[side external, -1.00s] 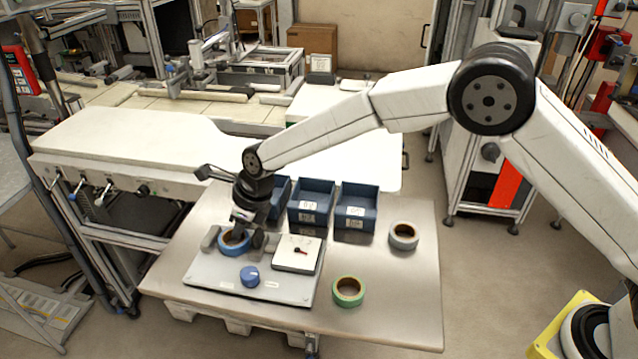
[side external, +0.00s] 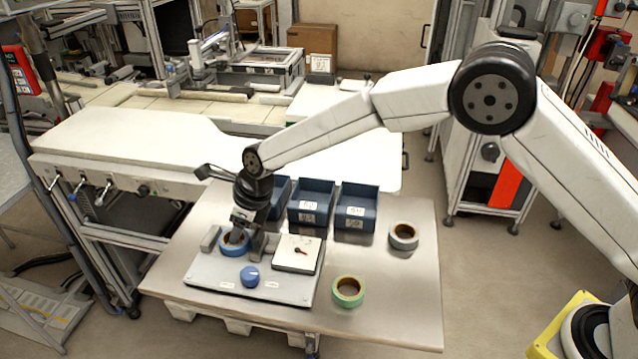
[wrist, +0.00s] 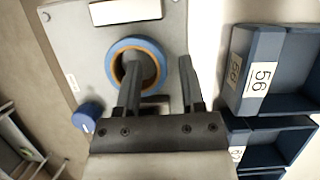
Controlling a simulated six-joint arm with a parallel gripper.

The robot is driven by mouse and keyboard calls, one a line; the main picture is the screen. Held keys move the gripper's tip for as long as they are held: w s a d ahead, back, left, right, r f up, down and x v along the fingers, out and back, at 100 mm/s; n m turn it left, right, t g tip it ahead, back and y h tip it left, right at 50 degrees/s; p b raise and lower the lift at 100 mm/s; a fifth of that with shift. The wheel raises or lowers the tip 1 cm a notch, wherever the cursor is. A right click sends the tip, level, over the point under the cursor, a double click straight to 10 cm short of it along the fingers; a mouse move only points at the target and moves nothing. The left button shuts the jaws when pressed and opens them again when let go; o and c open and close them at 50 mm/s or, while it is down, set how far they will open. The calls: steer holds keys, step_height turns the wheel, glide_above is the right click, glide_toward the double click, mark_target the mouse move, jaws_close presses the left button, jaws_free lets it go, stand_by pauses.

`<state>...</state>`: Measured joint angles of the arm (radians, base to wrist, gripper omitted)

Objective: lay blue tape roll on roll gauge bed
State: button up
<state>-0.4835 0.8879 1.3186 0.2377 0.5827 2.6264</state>
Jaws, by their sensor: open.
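The blue tape roll (side external: 229,251) lies on the grey plate of the roll gauge bed (side external: 210,275), beside a grey block (side external: 210,238). In the wrist view the blue roll (wrist: 112,50) shows as a blue ring with an orange-brown core on the grey bed (wrist: 90,65). My gripper (side external: 247,245) is low over the roll's right side. In the wrist view my gripper (wrist: 159,62) is open, one finger over the roll's hole and the other outside its rim. The roll's near edge is partly hidden by the fingers.
Blue bins (side external: 311,205) stand behind. The table's front right is clear.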

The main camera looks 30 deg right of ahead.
steer(key=v, duration=1.2)
steer(key=shift+f, duration=0.1)
stand_by(0.4)
steer(key=s+d+f+n+h, duration=0.1)
steer(key=s+d+f+n, duration=0.2)
steer(key=s+d+n, duration=0.8)
steer(key=s+d+f+n+h, duration=0.2)
steer(key=s+d+f+n, duration=0.2)
steer(key=s+d+n, duration=0.7)
steer(key=d+n, duration=0.4)
steer(key=d, duration=0.1)
steer(key=shift+s+d+n, duration=0.25)
steer(key=shift+s+n, duration=0.05)
